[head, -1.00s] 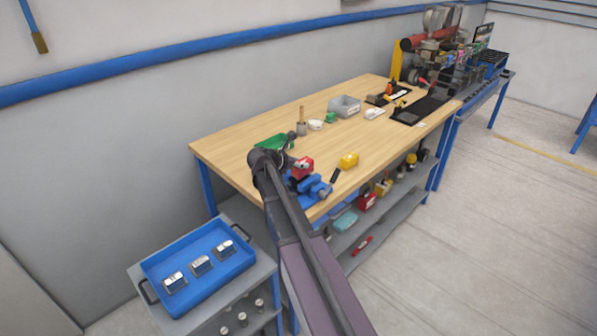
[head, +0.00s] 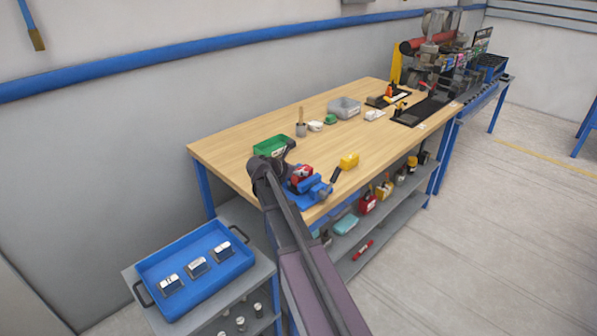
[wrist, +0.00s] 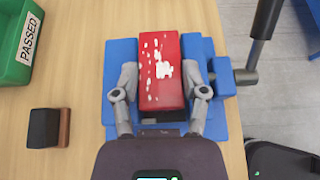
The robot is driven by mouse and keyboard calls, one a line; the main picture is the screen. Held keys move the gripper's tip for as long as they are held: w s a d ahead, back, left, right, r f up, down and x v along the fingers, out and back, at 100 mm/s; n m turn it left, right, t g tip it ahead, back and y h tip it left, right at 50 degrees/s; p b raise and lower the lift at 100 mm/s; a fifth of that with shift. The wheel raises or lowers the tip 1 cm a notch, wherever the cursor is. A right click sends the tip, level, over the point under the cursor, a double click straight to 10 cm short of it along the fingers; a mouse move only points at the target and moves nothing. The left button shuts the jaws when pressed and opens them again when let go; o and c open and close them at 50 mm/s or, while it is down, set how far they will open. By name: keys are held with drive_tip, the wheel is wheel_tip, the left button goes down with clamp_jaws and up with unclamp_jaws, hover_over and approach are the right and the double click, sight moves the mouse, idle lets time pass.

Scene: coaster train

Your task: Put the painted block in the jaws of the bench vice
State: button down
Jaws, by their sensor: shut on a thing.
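The painted block, red with white paint patches, shows in the wrist view (wrist: 161,72) between the fingers of my gripper (wrist: 163,84), which is shut on it. In the head view the red block (head: 301,173) is at the blue bench vice (head: 307,187), partly hidden by my arm. In the wrist view the vice (wrist: 121,55) shows on both sides of the block and below it, with its handle at the right. I cannot tell how deep the block sits or whether it touches the jaws.
A green bin (wrist: 14,42) marked PASSED is at the upper left in the wrist view. A dark block with a brown side (wrist: 49,128) lies left of the vice. A yellow object (head: 349,160) is right of the vice. A blue tray (head: 160,270) stands on a cart.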

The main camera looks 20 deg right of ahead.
drive_tip(key=shift+c, duration=0.6)
unclamp_jaws()
drive_tip(key=shift+r, duration=0.1)
drive_tip(key=shift+r, duration=0.1)
drive_tip(key=p+v, duration=0.6)
drive_tip(key=v, duration=0.6)
